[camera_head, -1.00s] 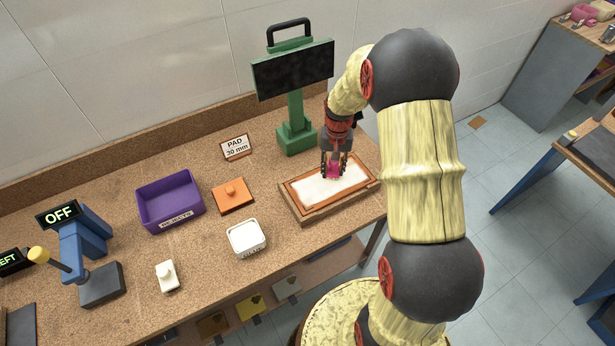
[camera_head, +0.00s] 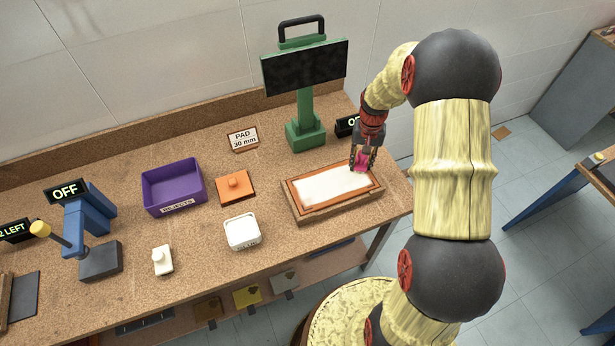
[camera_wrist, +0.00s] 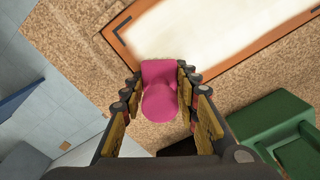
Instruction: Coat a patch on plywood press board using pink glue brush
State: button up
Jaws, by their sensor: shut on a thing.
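My gripper (camera_head: 363,160) is shut on the pink glue brush (camera_wrist: 159,98), which stands between its fingers in the wrist view. In the head view the pink brush (camera_head: 361,162) shows only partly between the fingers, at the back right end of the plywood press board (camera_head: 345,213). The board has an orange-brown frame around a white, coated-looking surface (camera_head: 330,184). In the wrist view the board's framed corner (camera_wrist: 118,38) lies beyond the brush, and the brush appears outside the frame, over bare bench. Whether its tip touches anything is hidden.
A green stand with a dark screen (camera_head: 305,132) is behind the board. Left of it are an orange lidded piece (camera_head: 235,188), a white tub (camera_head: 243,232), a purple rejects bin (camera_head: 172,186) and a blue press (camera_head: 90,228). The bench's right edge is close to the board.

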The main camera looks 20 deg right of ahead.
jog(key=shift+d, duration=0.4)
jog(key=shift+w+d+r+p, duration=0.1)
jog(key=shift+d+r+p, duration=0.15)
jog(key=shift+p, duration=0.1)
jog(key=r, duration=0.2)
jog(key=r+p, duration=0.1)
jog(key=shift+a, duration=0.25)
jog(key=shift+d+r+p, duration=0.15)
jog(key=shift+r+p, duration=0.4)
jog(key=shift+r, duration=0.05)
jog(key=shift+r+p, duration=1.05)
jog(key=shift+r, duration=0.7)
